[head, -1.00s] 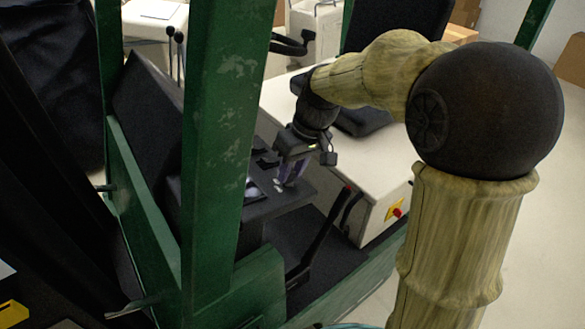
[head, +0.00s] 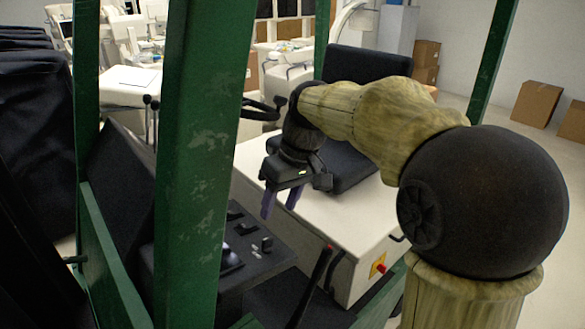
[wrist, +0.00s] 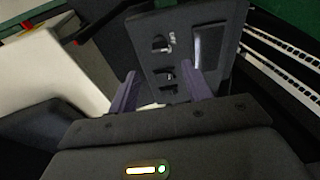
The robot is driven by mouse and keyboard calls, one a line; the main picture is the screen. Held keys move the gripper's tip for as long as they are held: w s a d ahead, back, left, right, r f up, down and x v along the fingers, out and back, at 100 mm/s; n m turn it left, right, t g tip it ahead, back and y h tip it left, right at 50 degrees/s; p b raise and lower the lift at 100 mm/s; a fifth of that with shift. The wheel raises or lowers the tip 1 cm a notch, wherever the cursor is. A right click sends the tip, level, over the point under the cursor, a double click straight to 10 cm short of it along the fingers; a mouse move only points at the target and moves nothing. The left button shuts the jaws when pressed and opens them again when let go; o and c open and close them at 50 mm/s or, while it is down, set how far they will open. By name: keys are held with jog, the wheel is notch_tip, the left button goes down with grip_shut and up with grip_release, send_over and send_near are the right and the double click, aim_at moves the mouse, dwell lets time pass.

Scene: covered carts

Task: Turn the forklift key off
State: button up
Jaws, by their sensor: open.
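The forklift's dark control panel (head: 258,262) is below and left of my gripper (head: 280,203) in the head view. A small raised knob (head: 267,244), which looks like the key, stands on the panel. In the wrist view the likely key (wrist: 161,44) sits beside pale markings on the panel (wrist: 205,20); the markings are too small to read, so its setting cannot be told. My gripper (wrist: 158,76) is open, with its two purple fingers apart and nothing between them. It hangs above the panel, clear of the key.
A green frame post (head: 205,150) stands left of my gripper. A black lever with a red tip (head: 315,285) rises right of the panel. The black seat (head: 350,155) and white body (head: 335,210) are behind. Smaller switches (head: 240,221) share the panel.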

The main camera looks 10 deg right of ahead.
jog(key=v, duration=0.8)
jog(key=shift+r, duration=0.3)
jog(key=s+d+f+m+h, duration=0.1)
jog(key=s+f, duration=0.3)
jog(key=f, duration=0.5)
jog(key=s+d+f+m+t+h, duration=0.1)
jog(key=s+d+f+m, duration=0.2)
jog(key=f, duration=0.6)
jog(key=s+d+f+m+t+h, duration=0.1)
jog(key=s+d+f, duration=0.3)
jog(key=f, duration=0.5)
jog(key=shift+s+d+m, duration=0.2)
jog(key=shift+s+m, duration=0.1)
jog(key=shift+m, duration=0.6)
jog(key=shift+f, duration=0.1)
